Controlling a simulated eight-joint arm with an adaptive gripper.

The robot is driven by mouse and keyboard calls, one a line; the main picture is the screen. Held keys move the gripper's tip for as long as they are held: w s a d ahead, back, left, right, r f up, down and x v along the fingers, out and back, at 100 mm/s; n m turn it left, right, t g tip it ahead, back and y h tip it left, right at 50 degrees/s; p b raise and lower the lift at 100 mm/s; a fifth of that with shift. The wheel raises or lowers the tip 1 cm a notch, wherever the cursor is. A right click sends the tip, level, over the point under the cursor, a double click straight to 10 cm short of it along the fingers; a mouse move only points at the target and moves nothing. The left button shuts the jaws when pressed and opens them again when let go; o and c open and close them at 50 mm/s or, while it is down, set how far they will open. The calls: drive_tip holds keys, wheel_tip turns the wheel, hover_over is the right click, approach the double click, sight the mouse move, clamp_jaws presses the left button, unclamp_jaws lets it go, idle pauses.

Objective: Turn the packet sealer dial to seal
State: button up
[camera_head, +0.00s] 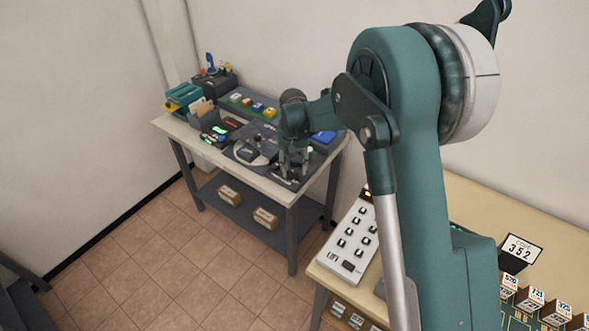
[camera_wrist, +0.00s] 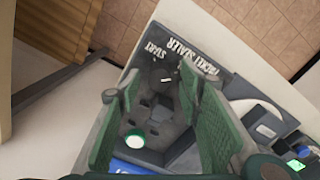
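The packet sealer (camera_wrist: 168,35) is a dark grey panel with white lettering reading "PACKET SEALER" and "START", upside down in the wrist view. In the head view the sealer (camera_head: 285,178) sits at the front right of the far table, partly hidden by my gripper (camera_head: 294,160). My gripper (camera_wrist: 158,80) points down over the panel, with its two green-padded fingers apart. A small dark part with a white mark (camera_wrist: 166,79) shows between the fingertips; I cannot tell whether it is the dial or whether the fingers touch it.
A lower shelf holds boxes. A nearer table has a LIFT keypad (camera_head: 350,240).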

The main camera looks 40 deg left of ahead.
sight(296, 171)
wheel_tip(296, 171, up, 12)
drive_tip(key=shift+f, duration=0.25)
idle(0.3)
drive_tip(key=shift+a, duration=0.1)
idle(0.5)
drive_tip(key=d+r+m+t+y, duration=0.1)
drive_tip(key=d+r, duration=0.5)
drive_tip(key=d, duration=0.7)
drive_tip(key=d+r+m+t, duration=0.1)
drive_tip(key=d+r, duration=0.6)
drive_tip(key=d, duration=0.6)
drive_tip(key=d+r+m+t+y, duration=0.1)
drive_tip(key=d+r, duration=0.5)
drive_tip(key=d, duration=0.7)
drive_tip(key=s+d+r+m+t, duration=0.1)
drive_tip(key=s+d, duration=0.3)
drive_tip(key=d, duration=0.5)
drive_tip(key=s+d+r+t, duration=0.1)
drive_tip(key=s+d, duration=0.4)
drive_tip(key=d, duration=0.5)
drive_tip(key=s+d+f+m+t+h, duration=0.1)
drive_tip(key=s+d+f, duration=0.1)
drive_tip(key=s+d, duration=0.4)
drive_tip(key=s+d+f+m+t, duration=0.1)
drive_tip(key=s+d+f, duration=0.2)
drive_tip(key=s+d, duration=0.3)
drive_tip(key=shift+s+d+f+h, duration=0.2)
drive_tip(key=shift+d+f+h, duration=0.1)
drive_tip(key=shift+d+h, duration=0.1)
